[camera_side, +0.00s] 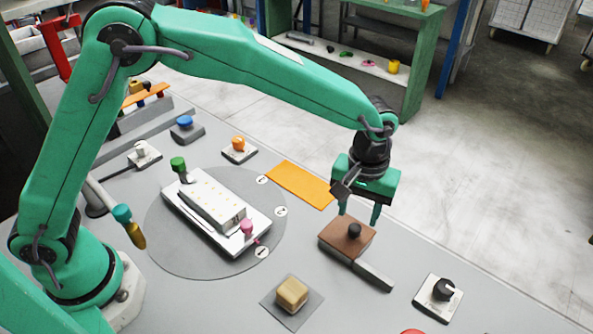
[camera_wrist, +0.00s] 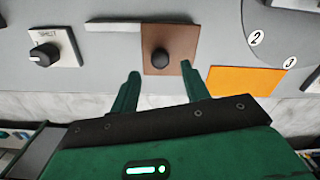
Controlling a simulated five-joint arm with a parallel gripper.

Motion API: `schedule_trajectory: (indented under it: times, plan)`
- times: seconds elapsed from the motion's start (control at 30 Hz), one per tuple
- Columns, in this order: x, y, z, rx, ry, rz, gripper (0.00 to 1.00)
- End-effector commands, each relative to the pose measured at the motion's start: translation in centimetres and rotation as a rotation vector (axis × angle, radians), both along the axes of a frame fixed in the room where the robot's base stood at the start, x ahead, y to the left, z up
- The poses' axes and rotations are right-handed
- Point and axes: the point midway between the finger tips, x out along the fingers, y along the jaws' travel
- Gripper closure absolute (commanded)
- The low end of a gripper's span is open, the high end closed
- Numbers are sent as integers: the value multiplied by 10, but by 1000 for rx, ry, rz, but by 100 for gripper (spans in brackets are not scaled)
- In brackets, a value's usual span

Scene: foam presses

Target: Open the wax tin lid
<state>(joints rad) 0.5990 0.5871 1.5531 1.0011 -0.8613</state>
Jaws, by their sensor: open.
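The wax tin appears as a low brown square box (camera_side: 334,232) with a round black knob (camera_side: 354,230) on top. In the wrist view the brown top (camera_wrist: 182,46) and its knob (camera_wrist: 160,57) lie just beyond my fingertips. The lid looks closed, lying flat. My gripper (camera_side: 359,215) is open and empty, pointing down above the far part of the tin. In the wrist view my gripper (camera_wrist: 160,70) has its two fingers spread, one to each side of the knob and apart from it. Whether a fingertip touches the tin I cannot tell.
A grey bar (camera_side: 373,276) extends from the tin's near side. A black dial (camera_side: 443,290) stands to the right and a tan block (camera_side: 292,294) nearer the front. An orange mat (camera_side: 300,184) lies behind. A white press (camera_side: 212,205) sits on a round plate at left.

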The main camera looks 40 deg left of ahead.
Motion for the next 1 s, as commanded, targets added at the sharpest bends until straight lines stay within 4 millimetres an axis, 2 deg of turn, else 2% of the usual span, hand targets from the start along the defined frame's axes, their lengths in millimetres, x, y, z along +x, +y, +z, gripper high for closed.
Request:
schedule_trajectory:
  times: [0.2,0.4,0.77,0.87,1.0]
  plan:
    - [0,0,-28,1,2,0,54]
    - [0,0,-45,1,1,0,54]
    - [0,0,-49,1,1,0,54]
    - [0,0,-49,1,0,0,69]
    - [0,0,-48,1,0,0,97]
